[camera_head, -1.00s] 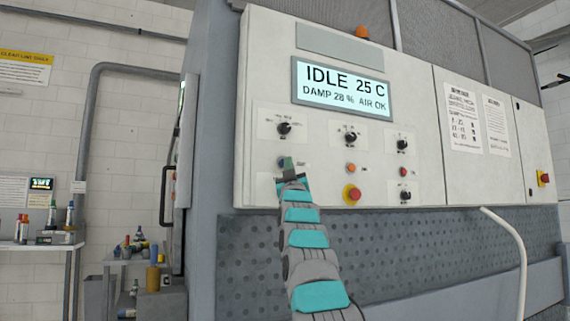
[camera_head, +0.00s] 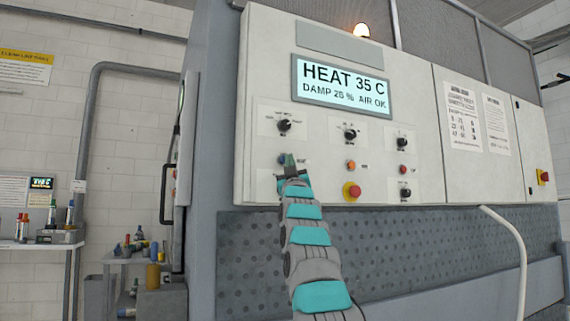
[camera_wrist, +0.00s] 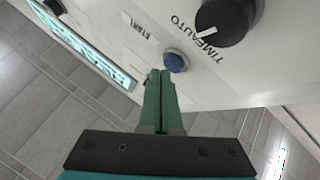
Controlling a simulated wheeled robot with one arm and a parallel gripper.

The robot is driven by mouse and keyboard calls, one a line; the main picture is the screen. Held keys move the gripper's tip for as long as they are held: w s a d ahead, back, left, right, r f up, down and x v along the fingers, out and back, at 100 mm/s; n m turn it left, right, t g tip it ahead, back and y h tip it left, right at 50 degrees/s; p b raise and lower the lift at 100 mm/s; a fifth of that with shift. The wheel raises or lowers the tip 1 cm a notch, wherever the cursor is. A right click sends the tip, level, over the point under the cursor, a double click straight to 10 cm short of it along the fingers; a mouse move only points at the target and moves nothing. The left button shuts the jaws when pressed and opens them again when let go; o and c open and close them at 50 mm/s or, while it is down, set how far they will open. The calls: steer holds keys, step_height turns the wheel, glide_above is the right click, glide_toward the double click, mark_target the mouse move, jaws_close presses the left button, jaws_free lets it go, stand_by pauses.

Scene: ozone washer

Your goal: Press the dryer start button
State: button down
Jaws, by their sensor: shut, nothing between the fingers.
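The blue button (camera_head: 281,159) is at the lower left of the white control panel (camera_head: 420,100), partly behind my gripper. The blue button (camera_wrist: 175,61) shows clearly in the wrist view beside a black knob. My gripper (camera_head: 289,160) has its green fingers pressed together, empty, with the tips at the button's lower right in the head view. In the wrist view my gripper (camera_wrist: 160,74) has its tips just below the button, and I cannot tell whether they touch it. The display (camera_head: 343,87) reads HEAT 35 C, DAMP 26 %, AIR OK.
A lit orange beacon (camera_head: 361,30) stands on top. A white hose (camera_head: 513,240) hangs at the right. A table (camera_head: 130,258) with bottles stands left.

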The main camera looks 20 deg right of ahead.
steer(key=shift+s, duration=0.4)
steer(key=s+b, duration=0.5)
steer(key=shift+d, duration=0.1)
stand_by(0.3)
steer(key=shift+s, duration=0.1)
stand_by(0.7)
